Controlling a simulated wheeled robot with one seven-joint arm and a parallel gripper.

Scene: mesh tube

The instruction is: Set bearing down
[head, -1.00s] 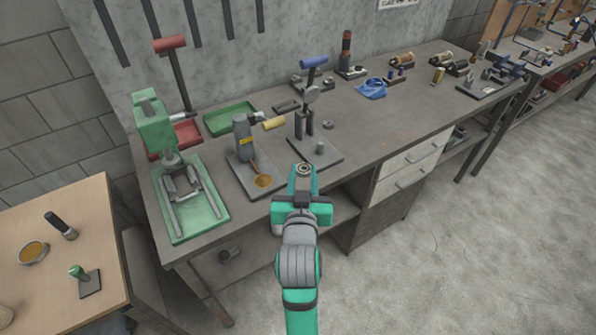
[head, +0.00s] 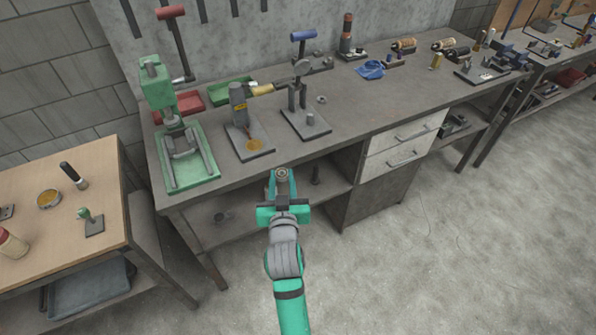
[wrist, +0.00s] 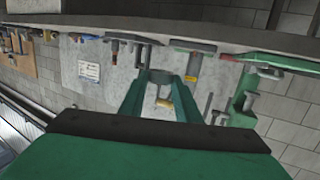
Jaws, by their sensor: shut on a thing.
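My gripper (head: 281,178) is in the head view, in the air in front of the long grey workbench's front edge. It is shut on the bearing (head: 281,173), a small dark ring at the fingertips. In the wrist view the two green fingers reach forward with the bearing (wrist: 161,76) between their tips. The picture there is turned over, with the bench along the top. The bearing is apart from the bench and from everything on it.
The grey workbench (head: 360,112) carries a green press (head: 185,140), a grey tool on a plate (head: 240,110), and a blue-handled press (head: 303,90). A wooden table (head: 110,190) stands at the left with small tools. The bench's front middle is clear.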

